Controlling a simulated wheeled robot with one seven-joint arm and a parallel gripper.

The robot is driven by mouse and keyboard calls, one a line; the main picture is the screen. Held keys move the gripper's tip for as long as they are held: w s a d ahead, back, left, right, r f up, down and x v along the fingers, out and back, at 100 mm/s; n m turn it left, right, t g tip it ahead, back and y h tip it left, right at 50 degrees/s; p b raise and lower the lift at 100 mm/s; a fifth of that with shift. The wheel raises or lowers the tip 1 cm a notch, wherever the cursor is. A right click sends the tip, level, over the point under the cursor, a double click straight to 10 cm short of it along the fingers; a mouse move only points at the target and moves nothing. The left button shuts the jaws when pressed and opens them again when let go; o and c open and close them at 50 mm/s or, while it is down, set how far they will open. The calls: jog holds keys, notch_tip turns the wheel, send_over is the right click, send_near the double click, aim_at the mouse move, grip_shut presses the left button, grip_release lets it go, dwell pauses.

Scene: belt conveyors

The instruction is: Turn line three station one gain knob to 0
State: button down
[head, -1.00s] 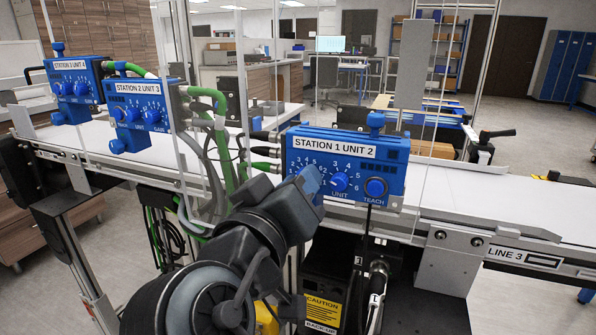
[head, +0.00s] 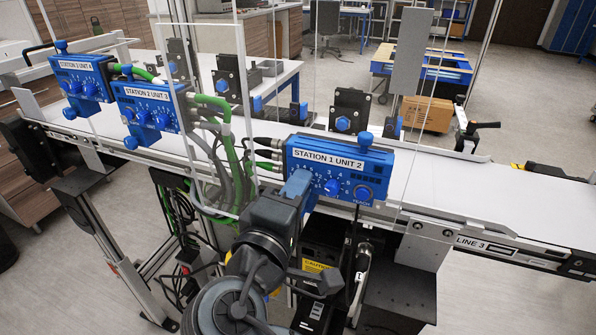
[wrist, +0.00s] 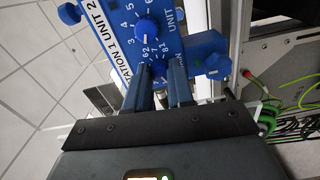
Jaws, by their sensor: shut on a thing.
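The blue box labelled STATION 1 UNIT 2 (head: 335,152) stands on the line's near edge in the head view. Its UNIT knob (head: 331,187) and TEACH knob (head: 363,192) show. My gripper (head: 297,182) covers the leftmost dial, the place of the gain knob. In the wrist view the box (wrist: 112,22) appears turned on its side, with the UNIT knob (wrist: 147,28) above my fingers. Some dial digits show by the fingertips; the knob's pointer cannot be seen.
The LINE 3 label (head: 471,242) is on the belt frame at right. Boxes for station 2 (head: 146,108) and another station (head: 80,77) stand to the left. Green cables (head: 235,160) and a clear panel (head: 205,130) are close left of my gripper. A blue clamp knob (wrist: 214,64) sits beside my fingers.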

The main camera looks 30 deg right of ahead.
jog(key=shift+a+n+p, duration=0.1)
jog(key=shift+n+p, duration=0.5)
jog(key=c, duration=1)
grip_release()
jog(key=b+v, duration=0.1)
jog(key=v, duration=0.6)
jog(key=shift+s+a+b, duration=0.2)
jog(key=shift+a+b, duration=0.05)
jog(key=shift+b, duration=0.15)
jog(key=shift+f, duration=0.1)
